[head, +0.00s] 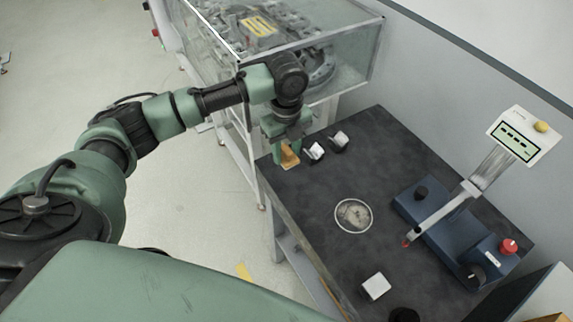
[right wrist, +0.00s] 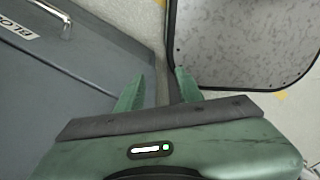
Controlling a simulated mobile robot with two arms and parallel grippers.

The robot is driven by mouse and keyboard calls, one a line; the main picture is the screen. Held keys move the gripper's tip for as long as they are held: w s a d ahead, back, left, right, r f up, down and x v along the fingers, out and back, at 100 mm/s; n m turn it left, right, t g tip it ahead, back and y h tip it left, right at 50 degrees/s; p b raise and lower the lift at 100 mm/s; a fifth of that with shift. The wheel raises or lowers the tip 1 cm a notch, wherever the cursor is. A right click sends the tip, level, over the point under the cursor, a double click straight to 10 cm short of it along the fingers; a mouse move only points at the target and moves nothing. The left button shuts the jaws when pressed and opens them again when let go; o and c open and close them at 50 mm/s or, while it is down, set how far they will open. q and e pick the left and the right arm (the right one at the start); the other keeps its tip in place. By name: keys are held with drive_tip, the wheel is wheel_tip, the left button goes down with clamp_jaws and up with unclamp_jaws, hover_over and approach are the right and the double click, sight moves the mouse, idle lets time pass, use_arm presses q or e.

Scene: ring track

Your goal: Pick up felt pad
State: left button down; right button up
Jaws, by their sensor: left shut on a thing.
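An orange-tan piece (head: 290,157), which I take to be the felt pad, is at the far left corner of the dark table. My left gripper (head: 287,151) points down there and is shut on this piece; its fingers hide part of it. I cannot tell whether the piece touches the table top. My right gripper (right wrist: 158,90) shows only in the right wrist view, its two green fingers apart with nothing between them.
A glass-walled machine (head: 345,62) stands behind.

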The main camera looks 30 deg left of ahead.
sight(287, 149)
use_arm(q)
wheel_tip(287, 149, up, 12)
drive_tip(key=b, duration=0.1)
idle(0.4)
